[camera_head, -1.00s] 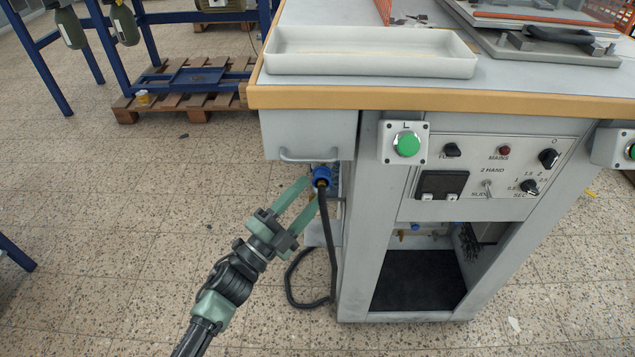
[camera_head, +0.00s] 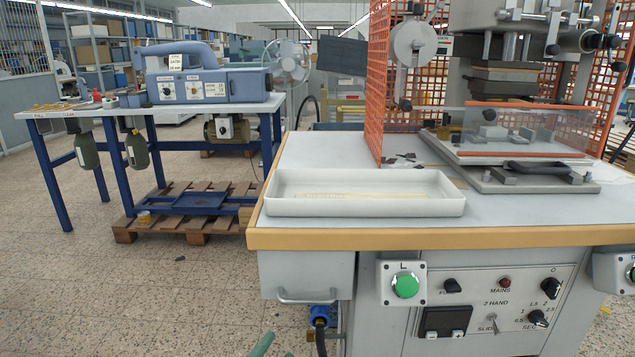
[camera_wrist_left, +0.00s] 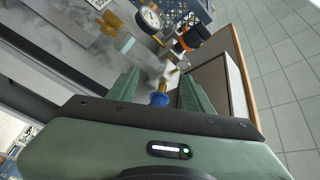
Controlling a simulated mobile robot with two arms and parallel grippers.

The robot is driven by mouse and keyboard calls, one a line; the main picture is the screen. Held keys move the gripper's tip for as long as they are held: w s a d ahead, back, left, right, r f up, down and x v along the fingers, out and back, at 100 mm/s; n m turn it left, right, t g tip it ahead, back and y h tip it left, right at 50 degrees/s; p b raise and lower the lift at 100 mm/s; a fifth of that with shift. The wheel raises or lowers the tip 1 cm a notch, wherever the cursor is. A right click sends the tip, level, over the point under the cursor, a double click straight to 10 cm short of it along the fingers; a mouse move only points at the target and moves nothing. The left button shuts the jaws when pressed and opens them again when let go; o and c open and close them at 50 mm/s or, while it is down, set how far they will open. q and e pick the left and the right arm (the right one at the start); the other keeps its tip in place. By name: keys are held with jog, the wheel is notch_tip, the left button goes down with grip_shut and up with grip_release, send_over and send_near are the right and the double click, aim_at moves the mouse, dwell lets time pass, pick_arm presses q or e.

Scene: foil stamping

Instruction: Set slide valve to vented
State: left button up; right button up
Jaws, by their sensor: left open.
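A blue collar-like fitting (camera_head: 320,315), likely the slide valve, sits below the drawer at the left side of the press cabinet, with a black hose hanging from it. In the left wrist view a blue fitting (camera_wrist_left: 160,99) shows between the two green fingers, with a brass stem just beyond it. My left gripper (camera_wrist_left: 161,80) is open around this blue part; I cannot tell whether either finger touches it. In the head view only green finger parts show at the bottom edge. The valve's slide position cannot be read. My right gripper is not in view.
The wrist view shows a round gauge (camera_wrist_left: 149,19), an orange-and-black knob (camera_wrist_left: 190,38) and brass fittings (camera_wrist_left: 107,18) close by. Above are the drawer handle (camera_head: 315,299) and wooden table edge (camera_head: 430,238). A white tray (camera_head: 365,208) lies on the table.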

pick_arm(q)
jog(key=s+a+f+n+g+y, duration=0.4)
jog(key=s+a+f+n, duration=0.1)
jog(key=f, duration=0.3)
jog(key=s+a+f+n+g+y, duration=0.35)
jog(key=s+a+f+n, duration=0.2)
jog(key=f, duration=0.35)
jog(key=s+a+f+n+g+p, duration=0.1)
jog(key=s+f+g+p, duration=0.2)
jog(key=s, duration=0.9)
jog(key=s+a+f+n+g+p, duration=0.1)
jog(key=s+f+g+p, duration=0.2)
jog(key=s+f+p, duration=0.5)
jog(key=s+a+f+n+g+y+p, duration=0.1)
jog(key=s+f+g+p, duration=0.2)
jog(key=s, duration=1.4)
notch_tip(320, 180, down, 3)
jog(key=p, duration=0.5)
jog(key=shift+s+a+r, duration=0.15)
jog(key=shift+a, duration=0.25)
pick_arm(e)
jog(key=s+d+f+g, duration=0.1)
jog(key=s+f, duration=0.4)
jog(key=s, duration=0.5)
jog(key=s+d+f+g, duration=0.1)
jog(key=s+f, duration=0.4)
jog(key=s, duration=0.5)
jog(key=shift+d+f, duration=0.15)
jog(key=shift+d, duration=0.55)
